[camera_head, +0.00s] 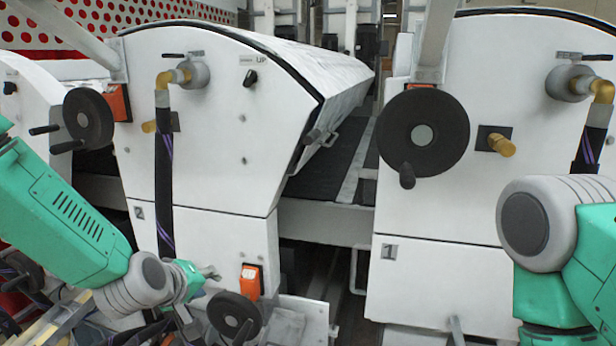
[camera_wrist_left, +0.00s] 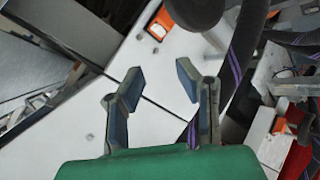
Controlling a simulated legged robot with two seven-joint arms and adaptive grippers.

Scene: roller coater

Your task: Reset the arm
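My left arm comes in from the left in the head view, and its gripper (camera_head: 207,273) is in front of the lower white panel of machine unit 2 (camera_head: 215,190). In the left wrist view the same gripper (camera_wrist_left: 158,80) has its two blue-padded fingers spread apart, with nothing between them. The white panel (camera_wrist_left: 150,125) lies beyond the fingers. My right arm is at the right edge of the head view, in front of unit 1 (camera_head: 440,275). The right gripper is out of the picture.
Unit 2 carries a lower black handwheel (camera_head: 233,314) by an orange indicator (camera_head: 250,281), close to my left gripper. A dark hose (camera_head: 164,185) hangs down its face. Unit 1 has a large black handwheel (camera_head: 395,140) and a brass knob (camera_head: 502,145). A gap separates the units.

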